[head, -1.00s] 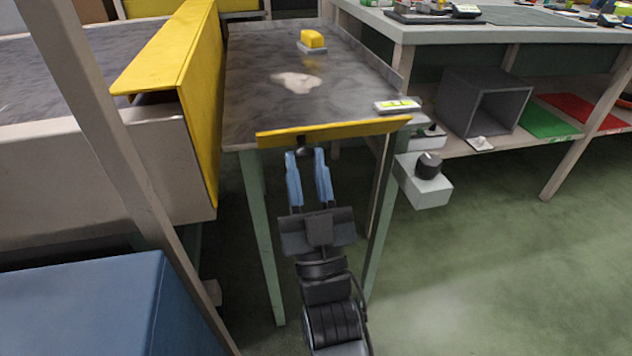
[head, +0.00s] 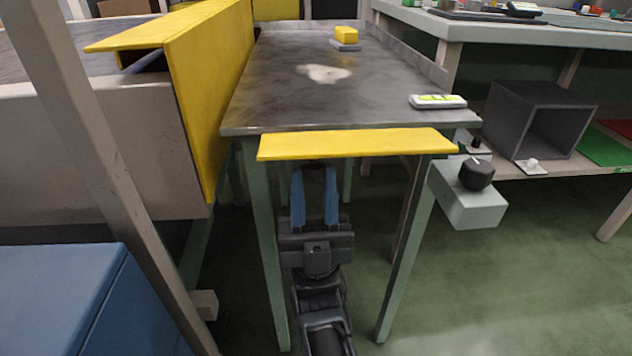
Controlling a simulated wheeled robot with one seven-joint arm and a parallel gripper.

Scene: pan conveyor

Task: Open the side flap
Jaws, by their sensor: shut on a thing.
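The yellow side flap (head: 358,144) is a wide, flat panel at the near end of the grey-topped table (head: 290,98). Its broad face shows and it sticks out towards me, with the table's front edge visible just behind it. My gripper (head: 315,172) has blue fingers and is below the flap's near edge, left of its middle. It is shut on the flap's small dark handle, which is mostly hidden between the fingertips under the edge.
A tall yellow panel (head: 208,95) stands at the left, beside a pale post (head: 98,150) and a blue box (head: 65,300). A grey box with a black knob (head: 468,205) hangs at the right table leg. A white device (head: 437,101) and a yellow block (head: 346,33) lie on the table.

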